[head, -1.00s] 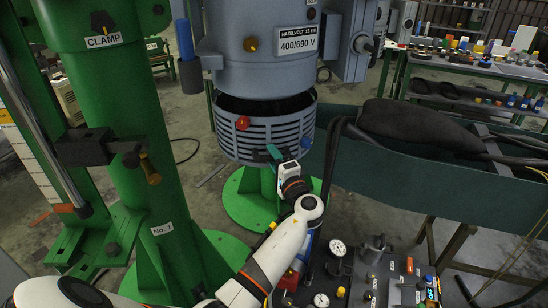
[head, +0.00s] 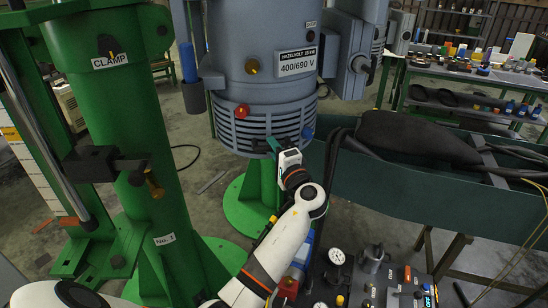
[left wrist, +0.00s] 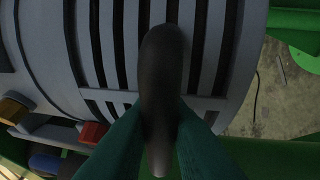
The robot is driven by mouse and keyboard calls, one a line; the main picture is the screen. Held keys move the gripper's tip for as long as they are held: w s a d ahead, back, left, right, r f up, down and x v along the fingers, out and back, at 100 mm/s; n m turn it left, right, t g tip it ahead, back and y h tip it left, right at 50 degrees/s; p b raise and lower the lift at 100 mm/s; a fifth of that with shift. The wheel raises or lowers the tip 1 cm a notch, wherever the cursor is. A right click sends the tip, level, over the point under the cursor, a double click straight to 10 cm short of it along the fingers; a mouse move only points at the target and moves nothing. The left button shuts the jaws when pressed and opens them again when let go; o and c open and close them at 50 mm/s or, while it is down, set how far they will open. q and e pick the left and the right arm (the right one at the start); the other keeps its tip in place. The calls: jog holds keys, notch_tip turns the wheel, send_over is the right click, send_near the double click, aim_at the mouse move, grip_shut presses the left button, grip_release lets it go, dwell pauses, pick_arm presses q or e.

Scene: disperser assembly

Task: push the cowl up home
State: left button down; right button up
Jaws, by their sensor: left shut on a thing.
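The cowl (head: 255,132) is a grey slatted ring at the lower end of the grey motor body (head: 235,65). Its upper rim meets the body, and no dark gap shows between them from this side. A red knob (head: 242,110) and a blue knob (head: 307,132) sit on it. My left gripper (head: 274,147) is at the cowl's front, low on its wall. In the left wrist view its green fingers are shut on a black handle (left wrist: 162,65) that stands out from the slatted wall. The handle's base is hidden. My right gripper is not in view.
A green column (head: 125,120) marked CLAMP stands at left with a dark clamp block (head: 92,164). A green trough (head: 400,195) with a black hose lies at right. A panel with gauges (head: 337,257) is at lower right.

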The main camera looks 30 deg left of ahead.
pick_arm(q)
jog(key=shift+r, duration=0.7)
jog(key=c, duration=1.6)
grip_release()
jog(key=shift+o, duration=1.1)
jog(key=shift+f, duration=0.2)
jog(key=shift+d+f, duration=0.1)
jog(key=shift+s+d+f, duration=0.1)
jog(key=shift+d, duration=0.1)
jog(key=b+v, duration=0.4)
jog(key=v, duration=0.7)
jog(key=shift+s+d, duration=0.15)
